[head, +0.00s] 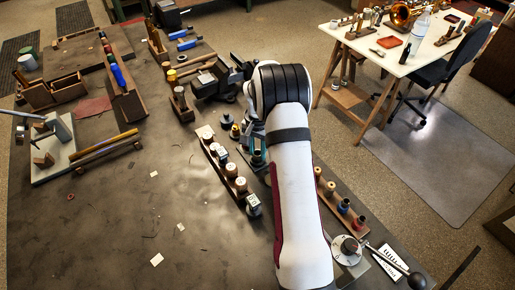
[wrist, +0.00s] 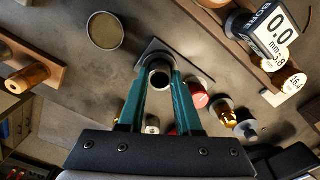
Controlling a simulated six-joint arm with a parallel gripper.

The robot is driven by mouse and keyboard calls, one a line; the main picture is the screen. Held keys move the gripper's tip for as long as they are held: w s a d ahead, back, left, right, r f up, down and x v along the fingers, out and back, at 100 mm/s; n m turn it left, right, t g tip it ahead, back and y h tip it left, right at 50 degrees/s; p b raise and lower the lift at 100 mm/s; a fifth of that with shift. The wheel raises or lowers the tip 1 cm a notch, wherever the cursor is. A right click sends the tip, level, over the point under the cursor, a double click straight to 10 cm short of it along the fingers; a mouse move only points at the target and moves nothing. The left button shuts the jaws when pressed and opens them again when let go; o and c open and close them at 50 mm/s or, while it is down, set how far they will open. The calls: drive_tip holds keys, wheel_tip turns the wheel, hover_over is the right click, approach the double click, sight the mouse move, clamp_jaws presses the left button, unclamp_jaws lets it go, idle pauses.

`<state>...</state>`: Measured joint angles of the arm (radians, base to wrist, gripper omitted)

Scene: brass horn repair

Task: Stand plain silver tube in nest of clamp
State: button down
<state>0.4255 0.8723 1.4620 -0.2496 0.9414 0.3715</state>
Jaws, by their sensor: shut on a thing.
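My gripper (wrist: 160,85) has two teal fingers, shut on the plain silver tube (wrist: 160,66). In the wrist view I look into the tube's dark open end, ringed by a pale rim. A dark square plate (wrist: 191,66) shows behind the tube; I cannot tell whether it belongs to the clamp or whether the tube touches it. In the head view the teal fingers (head: 257,155) show left of my white arm, which hides part of that area. The tube cannot be made out there. A round metal disc with a black-knobbed lever (head: 347,247) stands at the lower right; I cannot tell its function.
In the wrist view a round tin (wrist: 105,33) stands upper left and a red-topped piece (wrist: 199,96) lies close right of the fingers. In the head view a labelled wooden rack (head: 212,152) stands left of my gripper. The table's lower left is mostly clear.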

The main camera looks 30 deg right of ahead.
drive_tip(key=shift+f, duration=0.15)
drive_tip(key=shift+c, duration=1)
unclamp_jaws()
wheel_tip(320, 180, up, 7)
